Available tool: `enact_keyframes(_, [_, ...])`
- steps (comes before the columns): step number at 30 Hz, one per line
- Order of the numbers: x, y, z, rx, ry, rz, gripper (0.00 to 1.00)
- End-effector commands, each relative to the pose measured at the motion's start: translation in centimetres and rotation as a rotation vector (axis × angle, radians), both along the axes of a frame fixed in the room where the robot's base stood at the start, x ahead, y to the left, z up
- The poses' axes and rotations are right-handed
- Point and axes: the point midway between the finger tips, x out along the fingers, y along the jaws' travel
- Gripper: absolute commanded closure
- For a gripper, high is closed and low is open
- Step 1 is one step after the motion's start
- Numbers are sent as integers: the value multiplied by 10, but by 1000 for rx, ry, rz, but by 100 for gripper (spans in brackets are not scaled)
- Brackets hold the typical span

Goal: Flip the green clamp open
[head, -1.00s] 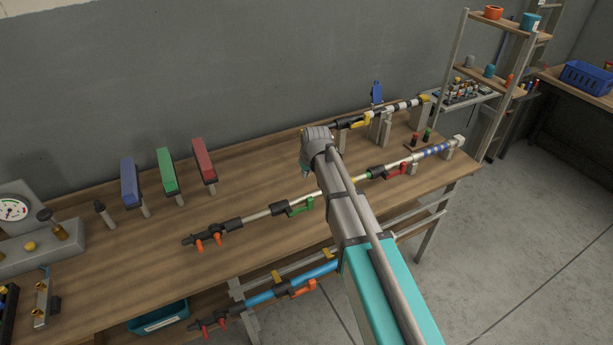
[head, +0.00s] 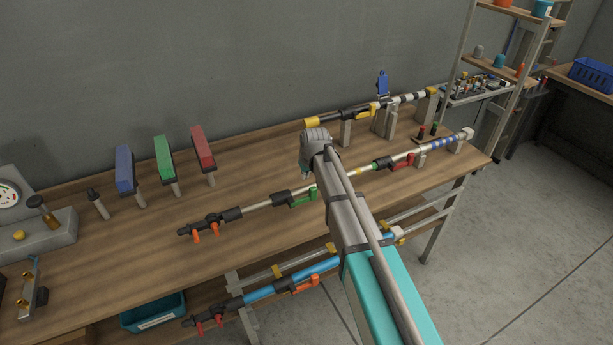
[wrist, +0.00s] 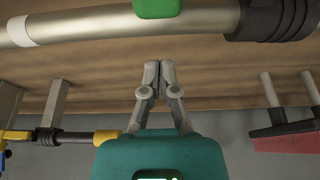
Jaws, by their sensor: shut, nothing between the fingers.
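The green clamp (head: 302,198) sits on a metal pipe (head: 265,205) with black sleeves, which runs along the front of the wooden bench. Its lever seems to lie along the pipe, but I cannot tell its exact angle. In the wrist view, a green part of the clamp (wrist: 157,8) shows at the top edge, cut off, over the pipe (wrist: 120,30). My gripper (wrist: 152,66) is shut and empty, its fingertips together just short of the pipe and apart from it. In the head view, my gripper (head: 305,172) hangs above the bench, just behind the clamp.
The same pipe line carries a red clamp (head: 402,162) further right. Behind is a pipe with a yellow clamp (head: 367,112). A lower pipe has an orange clamp (head: 303,285).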

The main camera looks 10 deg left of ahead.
Motion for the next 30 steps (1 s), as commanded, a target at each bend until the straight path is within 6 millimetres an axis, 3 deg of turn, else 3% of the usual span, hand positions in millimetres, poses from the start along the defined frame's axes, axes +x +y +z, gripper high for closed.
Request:
enact_keyframes(2, [3, 2, -10, 0, 0, 0, 100])
enact_keyframes(6, [-18, -11, -5, 0, 0, 0, 100])
enact_keyframes(12, [-29, -20, -5, 0, 0, 0, 100])
enact_keyframes(30, [-31, -23, -5, 0, 0, -4, 100])
